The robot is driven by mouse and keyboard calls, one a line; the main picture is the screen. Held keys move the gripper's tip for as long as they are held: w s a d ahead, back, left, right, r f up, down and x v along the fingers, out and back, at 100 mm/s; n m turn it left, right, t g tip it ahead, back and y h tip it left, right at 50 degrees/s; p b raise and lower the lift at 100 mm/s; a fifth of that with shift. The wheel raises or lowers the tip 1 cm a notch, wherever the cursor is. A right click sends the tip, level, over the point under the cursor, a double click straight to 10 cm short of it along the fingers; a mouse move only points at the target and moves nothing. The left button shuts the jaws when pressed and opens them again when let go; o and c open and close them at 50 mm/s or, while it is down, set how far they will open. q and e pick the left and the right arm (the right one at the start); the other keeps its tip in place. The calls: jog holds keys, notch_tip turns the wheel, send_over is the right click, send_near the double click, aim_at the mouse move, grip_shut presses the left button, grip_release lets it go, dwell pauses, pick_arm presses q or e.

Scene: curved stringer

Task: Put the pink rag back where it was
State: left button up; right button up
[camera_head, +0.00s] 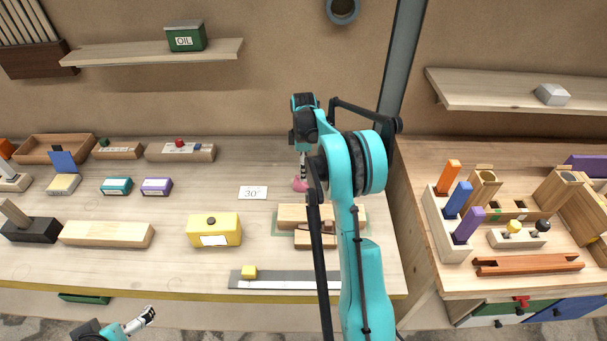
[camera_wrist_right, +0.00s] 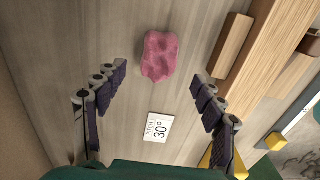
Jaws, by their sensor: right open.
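The pink rag (camera_wrist_right: 160,56) lies crumpled on the wooden workbench, and it also shows in the head view (camera_head: 299,184), partly covered by my right arm. In the wrist view my right gripper (camera_wrist_right: 158,92) is open, its two dark-padded fingers spread apart, with the rag between and beyond the fingertips, not touched. In the head view my right gripper (camera_head: 303,165) points down above the rag. My left gripper (camera_head: 148,315) is low at the bottom left, in front of the bench edge; its fingers are too small to judge.
A "30°" card (camera_head: 253,192) lies left of the rag; it also shows in the wrist view (camera_wrist_right: 158,128). Wooden blocks on a green mat (camera_head: 281,222) are just in front. A yellow box (camera_head: 214,229) stands left. The bench behind the card is clear.

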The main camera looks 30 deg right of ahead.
jog(key=s+a+r+m+t+p, duration=0.1)
jog(key=s+a+r, duration=0.1)
jog(key=a+r, duration=0.3)
jog(key=s+a+r+m, duration=0.1)
jog(key=a+r, duration=0.1)
jog(key=r, duration=0.5)
jog(key=s+a+r+m+t, duration=0.25)
jog(key=s+a+r, duration=0.25)
jog(key=s+a, duration=0.35)
jog(key=s+a+f+m+t, duration=0.3)
jog(key=s+a+m, duration=0.3)
jog(key=s+a, duration=0.4)
jog(key=s+f, duration=0.1)
jog(key=s, duration=0.3)
jog(key=shift+s+f+t, duration=0.2)
jog(key=shift+s+t, duration=0.1)
jog(key=shift+t, duration=0.05)
jog(key=shift+a+m, duration=0.1)
jog(key=shift+m, duration=0.15)
notch_tip(320, 180, down, 4)
jog(key=b, duration=0.3)
jog(key=shift+r+b, duration=0.15)
jog(key=shift+b, duration=0.25)
